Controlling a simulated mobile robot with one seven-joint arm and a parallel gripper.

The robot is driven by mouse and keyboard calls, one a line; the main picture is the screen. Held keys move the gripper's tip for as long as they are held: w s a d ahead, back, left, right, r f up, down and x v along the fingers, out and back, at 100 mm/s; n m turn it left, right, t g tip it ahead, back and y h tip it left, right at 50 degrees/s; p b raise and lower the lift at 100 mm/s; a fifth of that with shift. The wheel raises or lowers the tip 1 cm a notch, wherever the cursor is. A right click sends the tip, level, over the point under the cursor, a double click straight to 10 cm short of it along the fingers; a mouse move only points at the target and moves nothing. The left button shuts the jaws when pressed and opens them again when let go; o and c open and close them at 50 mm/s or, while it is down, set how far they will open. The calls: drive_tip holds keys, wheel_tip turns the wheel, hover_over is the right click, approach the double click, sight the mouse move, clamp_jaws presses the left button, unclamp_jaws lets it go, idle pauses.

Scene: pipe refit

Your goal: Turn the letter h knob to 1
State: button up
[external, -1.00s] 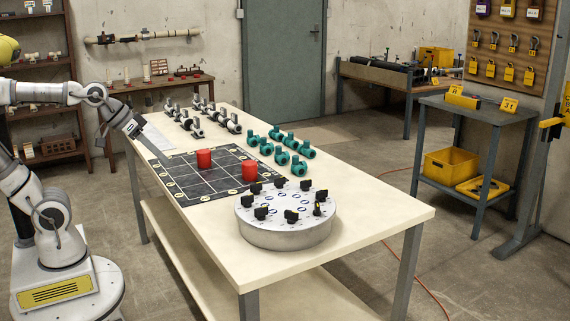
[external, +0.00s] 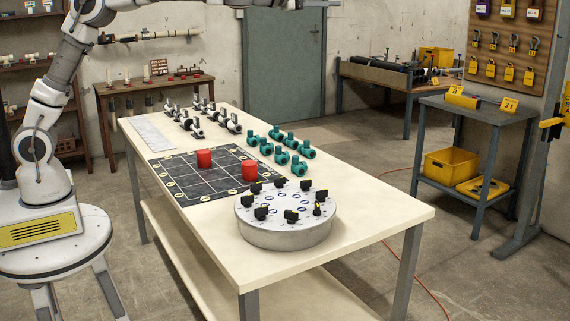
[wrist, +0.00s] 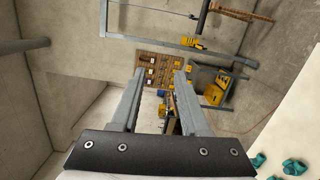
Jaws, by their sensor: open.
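The round grey dial base (external: 284,234) stands near the front right end of the table. Several black knobs (external: 291,216) sit in a ring on its top. The letters by the knobs are too small to read, so I cannot tell which is h or where it points. In the wrist view my gripper (wrist: 158,82) is open, with two parallel grey fingers apart and nothing between them. It points across the room, away from the table top. In the external view my arm rises at the left and runs off the top edge, so the gripper is hidden there.
Two red cylinders (external: 204,158) stand on a black gridded board (external: 205,185) left of the dial base. Teal valves (external: 281,148) and grey valve fittings (external: 205,118) stand behind. The front right corner of the table (external: 390,225) is clear.

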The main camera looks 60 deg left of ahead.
drive_tip(key=w+a+f+n+g+y+p, duration=0.3)
drive_tip(key=w+f+n+y+p, duration=0.15)
drive_tip(key=w+n, duration=0.3)
drive_tip(key=n+g+h+p, duration=0.2)
drive_tip(key=n+g+p, duration=0.9)
drive_tip(key=g, duration=0.4)
hover_over(306, 180)
wheel_tip(306, 180, down, 28)
drive_tip(key=r, duration=0.1)
wheel_tip(306, 180, down, 9)
drive_tip(key=b, duration=0.8)
drive_tip(key=shift+b, duration=0.35)
wheel_tip(306, 180, down, 8)
drive_tip(key=shift+f, duration=0.2)
drive_tip(key=shift+c, duration=0.3)
clamp_jaws()
